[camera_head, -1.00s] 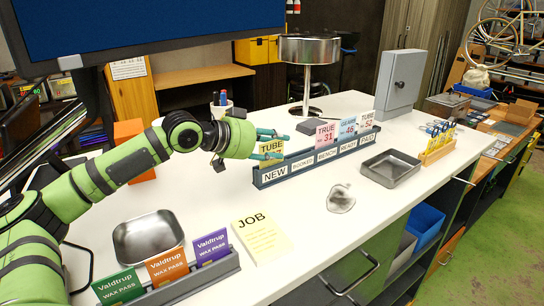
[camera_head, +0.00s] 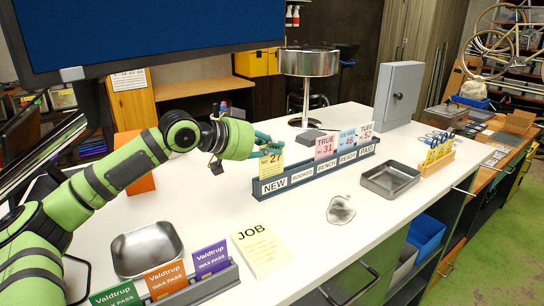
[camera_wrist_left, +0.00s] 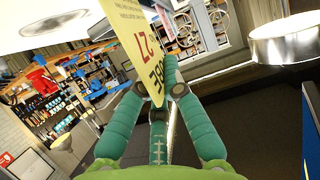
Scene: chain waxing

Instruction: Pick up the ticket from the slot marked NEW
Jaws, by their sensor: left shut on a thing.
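The yellow ticket (camera_head: 271,165), with 27 on it, is held upright at the NEW end of the dark ticket rack (camera_head: 320,172). My left gripper (camera_head: 268,144) is shut on the ticket's upper part, and its fingers hide the top. The ticket's lower edge is close to the rack's rim; I cannot tell whether it is clear of the slot. In the left wrist view the ticket (camera_wrist_left: 133,42) stands between the teal fingers (camera_wrist_left: 158,95), its printed 27 showing. My right gripper is out of view.
A metal tray (camera_head: 390,179), a crumpled clear item (camera_head: 340,210) and a JOB sheet (camera_head: 259,249) lie nearby.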

